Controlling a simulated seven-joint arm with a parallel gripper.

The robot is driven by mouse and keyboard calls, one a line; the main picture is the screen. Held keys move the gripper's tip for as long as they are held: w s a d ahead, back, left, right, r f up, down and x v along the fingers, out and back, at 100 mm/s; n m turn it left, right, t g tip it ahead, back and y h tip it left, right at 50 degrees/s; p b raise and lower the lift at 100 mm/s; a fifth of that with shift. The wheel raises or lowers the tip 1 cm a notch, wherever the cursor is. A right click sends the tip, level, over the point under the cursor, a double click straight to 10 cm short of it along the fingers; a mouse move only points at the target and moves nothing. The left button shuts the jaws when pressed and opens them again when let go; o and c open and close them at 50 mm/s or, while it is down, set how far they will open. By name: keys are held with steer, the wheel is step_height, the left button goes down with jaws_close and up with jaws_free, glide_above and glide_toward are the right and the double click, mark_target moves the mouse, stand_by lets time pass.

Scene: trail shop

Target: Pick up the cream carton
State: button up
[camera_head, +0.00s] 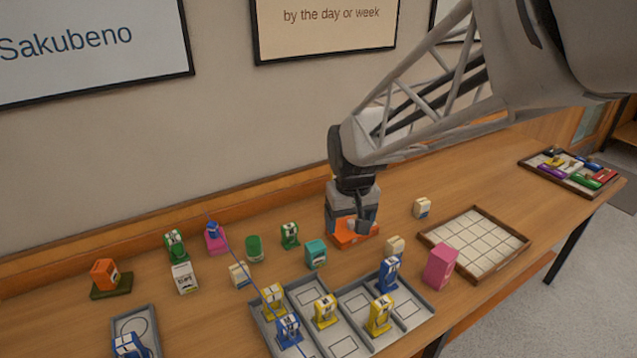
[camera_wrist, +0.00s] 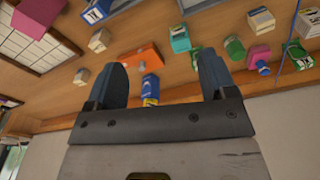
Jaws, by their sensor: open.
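Several small cream cartons stand on the wooden counter. One (camera_head: 423,207) is right of my gripper, another (camera_head: 395,246) is nearer the front, and a third (camera_head: 239,273) stands to the left. They also show in the wrist view, the first at left (camera_wrist: 81,77), the second above it (camera_wrist: 99,40), the third at upper right (camera_wrist: 260,20). I cannot tell which one the task names. My gripper (camera_head: 354,218) points down over an orange block (camera_head: 352,236). In the wrist view my open gripper (camera_wrist: 164,72) has a blue-and-yellow item (camera_wrist: 150,90) between its fingers' lines, apparently not held.
Grey divided trays (camera_head: 427,308) with blue and yellow items stand at the front. A pink box (camera_head: 440,266) stands beside a gridded wooden tray (camera_head: 510,236). A teal box (camera_head: 316,254), green canister (camera_head: 254,248) and white carton (camera_head: 185,278) stand left.

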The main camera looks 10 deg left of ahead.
steer(key=w+a+f+n, duration=0.1)
steer(key=a+f, duration=0.3)
steer(key=a, duration=0.3)
steer(key=w+a+f+n, duration=0.1)
steer(key=a+f, duration=0.2)
steer(key=a, duration=0.4)
steer(key=n+g, duration=0.1)
steer(key=n, duration=0.1)
glide_above(238, 268)
steer(key=shift+h, duration=0.3)
step_height(238, 268, down, 10)
steer(key=shift+w+a+f, duration=0.1)
steer(key=shift+w, duration=0.05)
steer(key=shift+f, duration=0.1)
steer(key=shift+f, duration=1.2)
steer(key=shift+f, duration=0.1)
steer(key=shift+f, duration=2.5)
steer(key=shift+c, duration=0.3)
